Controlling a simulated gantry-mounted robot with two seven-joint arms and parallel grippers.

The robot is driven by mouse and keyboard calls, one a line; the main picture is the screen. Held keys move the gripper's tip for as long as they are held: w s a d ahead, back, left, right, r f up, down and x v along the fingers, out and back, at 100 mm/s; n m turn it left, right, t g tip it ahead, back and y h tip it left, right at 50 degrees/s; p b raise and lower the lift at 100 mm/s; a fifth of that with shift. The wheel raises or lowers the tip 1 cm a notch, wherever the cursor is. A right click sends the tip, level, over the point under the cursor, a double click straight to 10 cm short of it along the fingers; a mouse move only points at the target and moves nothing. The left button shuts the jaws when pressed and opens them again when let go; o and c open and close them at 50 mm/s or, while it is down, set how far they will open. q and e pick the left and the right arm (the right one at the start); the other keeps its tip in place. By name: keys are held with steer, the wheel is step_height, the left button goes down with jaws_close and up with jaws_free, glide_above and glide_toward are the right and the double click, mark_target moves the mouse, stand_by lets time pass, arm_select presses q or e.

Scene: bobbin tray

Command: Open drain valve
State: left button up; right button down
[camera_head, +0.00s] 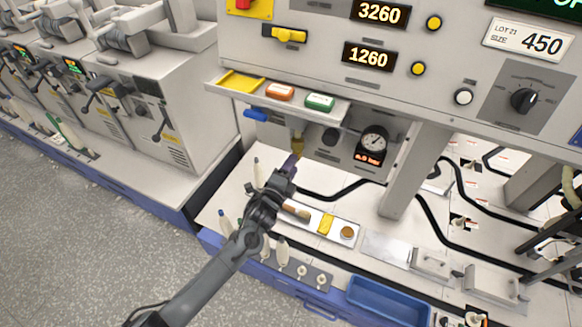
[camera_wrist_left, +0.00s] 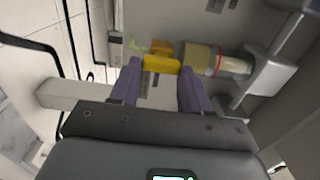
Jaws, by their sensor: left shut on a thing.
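The drain valve has a yellow handle (camera_wrist_left: 161,63) that sits between my purple fingertips in the left wrist view. Beside it is a brass-coloured body (camera_wrist_left: 196,57), joined to a clear bowl (camera_wrist_left: 228,66) with a red ring. In the head view the bowl and brass part (camera_head: 297,142) hang under the machine's front ledge. My left gripper (camera_head: 290,163) is just below them, its fingers shut on the yellow handle; it also shows in the left wrist view (camera_wrist_left: 160,78). The handle is hidden in the head view. My right gripper is not seen.
A pressure gauge (camera_head: 373,140) with a red readout is right of the valve. A blue lever (camera_head: 255,114) is at its left. A ledge (camera_head: 310,112) with coloured blocks overhangs it. A white tray (camera_head: 342,226) and a blue bin (camera_head: 388,303) are below. A grey post stands at the right.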

arm_select(q)
steer(key=o, duration=1.1)
steer(key=shift+c, duration=0.2)
steer(key=shift+s+a, duration=0.1)
steer(key=p+v, duration=0.4)
steer(key=v, duration=0.6)
steer(key=shift+s, duration=0.3)
steer(key=shift+a, duration=0.15)
